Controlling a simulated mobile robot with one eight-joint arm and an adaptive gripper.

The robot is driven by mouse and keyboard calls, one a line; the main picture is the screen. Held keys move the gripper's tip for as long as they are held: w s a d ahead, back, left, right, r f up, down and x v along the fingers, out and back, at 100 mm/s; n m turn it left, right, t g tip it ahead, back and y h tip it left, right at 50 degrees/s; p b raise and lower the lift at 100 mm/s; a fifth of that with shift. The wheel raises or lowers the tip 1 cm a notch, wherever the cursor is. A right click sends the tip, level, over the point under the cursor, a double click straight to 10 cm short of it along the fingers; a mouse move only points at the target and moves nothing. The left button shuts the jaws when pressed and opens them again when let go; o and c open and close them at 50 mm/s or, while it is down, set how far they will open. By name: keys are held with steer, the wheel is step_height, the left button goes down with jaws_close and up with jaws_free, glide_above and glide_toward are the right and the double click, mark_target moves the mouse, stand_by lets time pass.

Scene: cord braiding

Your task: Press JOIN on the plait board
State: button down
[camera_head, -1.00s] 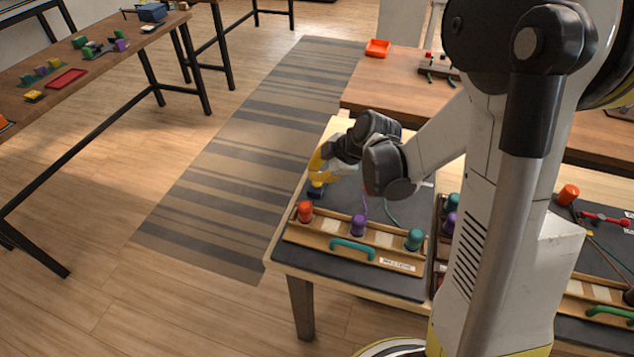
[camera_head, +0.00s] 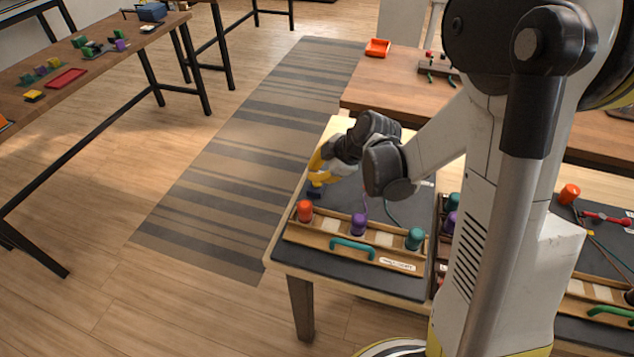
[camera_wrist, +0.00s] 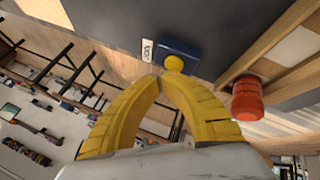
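The plait board (camera_head: 325,244) lies on the table, with an orange peg (camera_head: 305,210), a purple peg (camera_head: 358,224) and a teal peg (camera_head: 414,238) along its wooden rail. A small dark blue box (camera_head: 314,195) sits behind its left end; in the wrist view the box (camera_wrist: 190,47) carries a round yellow button (camera_wrist: 174,63). A white label (camera_wrist: 147,50) beside it seems to read JOIN. My gripper (camera_head: 316,183) has yellow fingers, shut and empty, just above the box. In the wrist view the fingertips of my gripper (camera_wrist: 159,80) meet close to the button; contact is unclear.
The orange peg (camera_wrist: 247,98) stands near the box in the wrist view. A second board with a green handle (camera_head: 610,313) lies at the right. An orange tray (camera_head: 377,48) is on the rear table. A striped rug (camera_head: 235,150) covers the floor left of the table.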

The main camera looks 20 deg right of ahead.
steer(key=shift+f, duration=0.25)
steer(key=shift+f+b, duration=0.55)
steer(key=shift+b, duration=0.1)
stand_by(0.6)
steer(key=shift+r, duration=0.1)
steer(key=shift+r+p, duration=0.75)
steer(key=shift+r, duration=0.15)
steer(key=shift+r, duration=0.1)
step_height(320, 180, up, 5)
steer(key=p, duration=0.4)
stand_by(0.4)
